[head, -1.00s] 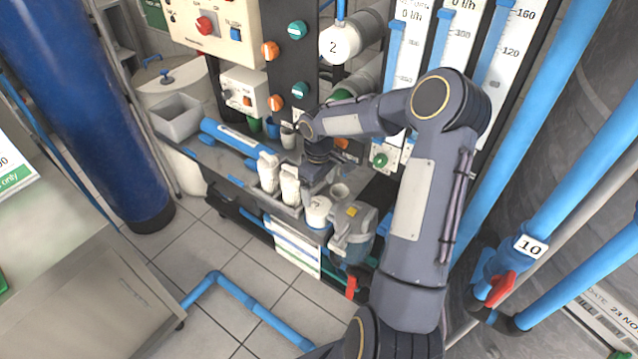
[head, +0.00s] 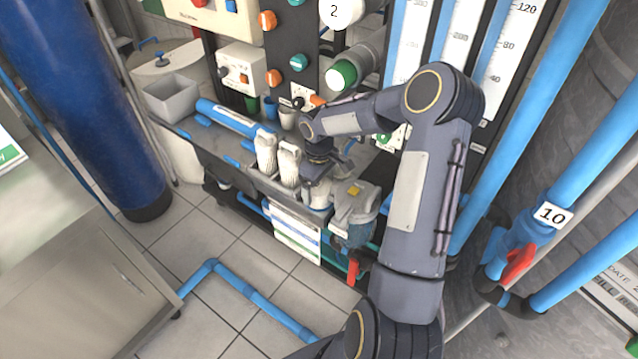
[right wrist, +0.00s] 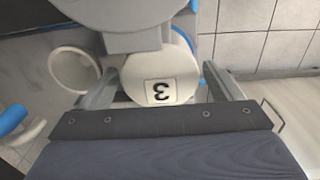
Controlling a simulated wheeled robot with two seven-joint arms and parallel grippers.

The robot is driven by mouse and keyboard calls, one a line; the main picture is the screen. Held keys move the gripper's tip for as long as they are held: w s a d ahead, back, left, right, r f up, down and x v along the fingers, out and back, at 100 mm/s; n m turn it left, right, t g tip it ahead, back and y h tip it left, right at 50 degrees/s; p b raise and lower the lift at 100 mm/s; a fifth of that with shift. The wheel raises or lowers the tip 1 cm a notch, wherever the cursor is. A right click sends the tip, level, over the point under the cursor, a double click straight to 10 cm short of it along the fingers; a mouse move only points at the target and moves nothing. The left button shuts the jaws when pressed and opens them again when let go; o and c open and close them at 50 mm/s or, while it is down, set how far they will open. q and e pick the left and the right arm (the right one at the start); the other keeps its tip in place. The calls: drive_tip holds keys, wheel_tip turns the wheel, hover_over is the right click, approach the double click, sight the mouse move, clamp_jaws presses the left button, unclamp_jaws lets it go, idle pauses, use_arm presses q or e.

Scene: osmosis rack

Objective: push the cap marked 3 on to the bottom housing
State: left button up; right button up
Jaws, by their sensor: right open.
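The cap marked 3 (right wrist: 172,72) is round and white, and its label shows upside down in the right wrist view. My right gripper (right wrist: 160,88) is open, with one finger on each side of the cap; I cannot tell whether they touch it. In the head view my right gripper (head: 316,178) is just above a white round part (head: 318,196) at the bench's front edge, and covers most of it. The bottom housing cannot be made out apart from the cap. My left gripper is not in view.
Two white cartridges (head: 277,158) stand just left of my right gripper. A grey-blue pump with a yellow patch (head: 354,190) is close on the right. A blue tube (head: 228,117) lies on the bench.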

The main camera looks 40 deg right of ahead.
drive_tip(key=shift+c, duration=0.3)
drive_tip(key=c, duration=0.8)
drive_tip(key=shift+r+p, duration=3.2)
drive_tip(key=shift+r, duration=1.35)
